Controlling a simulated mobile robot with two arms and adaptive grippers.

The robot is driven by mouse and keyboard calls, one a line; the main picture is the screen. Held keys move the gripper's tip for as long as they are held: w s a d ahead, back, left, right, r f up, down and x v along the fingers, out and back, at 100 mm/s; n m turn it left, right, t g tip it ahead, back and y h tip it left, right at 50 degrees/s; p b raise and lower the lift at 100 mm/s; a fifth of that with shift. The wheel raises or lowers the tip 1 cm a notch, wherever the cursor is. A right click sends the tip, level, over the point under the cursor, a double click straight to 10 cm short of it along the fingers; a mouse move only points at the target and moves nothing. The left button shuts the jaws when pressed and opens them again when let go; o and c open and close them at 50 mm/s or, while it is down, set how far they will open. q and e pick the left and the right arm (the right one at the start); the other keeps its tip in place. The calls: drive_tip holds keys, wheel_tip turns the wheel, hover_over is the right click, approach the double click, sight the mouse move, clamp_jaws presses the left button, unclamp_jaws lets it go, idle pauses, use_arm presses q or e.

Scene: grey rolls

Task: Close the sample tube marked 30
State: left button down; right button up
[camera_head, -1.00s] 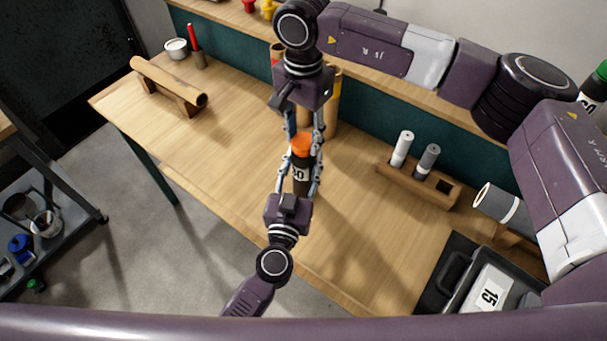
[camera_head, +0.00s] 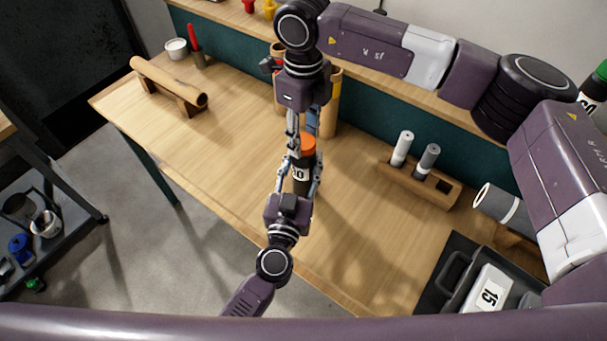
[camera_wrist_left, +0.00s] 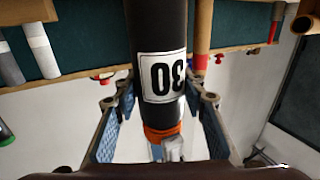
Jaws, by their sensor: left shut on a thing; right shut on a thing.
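The dark sample tube (camera_head: 301,186) stands about upright above the middle of the table, with a white label partly covered in the head view. In the left wrist view the tube (camera_wrist_left: 160,30) shows its label reading 30, upside down. An orange cap (camera_head: 306,143) sits at the tube's top end; it also shows in the left wrist view (camera_wrist_left: 163,133). Whether it is fully seated I cannot tell. My left gripper (camera_head: 303,166) is shut on the tube from the near side. My right gripper (camera_head: 303,137) comes from the far side and is shut on the orange cap.
A wooden rack (camera_head: 437,189) with a white and a grey roll stands to the right. A cardboard roll (camera_head: 168,81) lies on a stand at the back left. A black case (camera_head: 450,290) with a label 15 is at the front right. The table's left half is mostly clear.

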drive_tip(key=m, duration=0.4)
drive_tip(key=shift+m, duration=0.4)
drive_tip(key=o, duration=1.4)
use_arm(q)
drive_tip(key=c, duration=1.1)
unclamp_jaws()
drive_tip(key=shift+c, duration=0.2)
use_arm(e)
wheel_tip(320, 180, up, 12)
drive_tip(key=shift+f, duration=0.1)
use_arm(q)
drive_tip(key=v, duration=1.2)
drive_tip(key=shift+f, duration=0.1)
